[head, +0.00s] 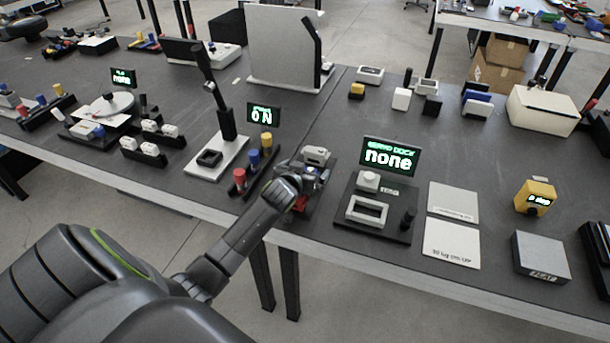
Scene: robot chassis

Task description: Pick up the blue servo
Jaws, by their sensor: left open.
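My left arm reaches from the lower left to the table's front edge. Its open gripper (306,182) is low over a dark holder left of the servo dock. A small blue part (311,171), possibly the blue servo, shows among the fingers; the gripper hides most of it, and I cannot tell whether they touch. A grey servo-like block (316,155) sits just behind, and a red part (300,203) shows in front. The servo dock (378,222) has an empty white frame, and its screen (390,156) reads "none". My right gripper is not in view.
A rack with red, blue and yellow cylinders (253,160) stands close left of the gripper. Two white cards (452,242) lie right of the dock. A yellow device (535,196) and grey box (540,256) stand farther right.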

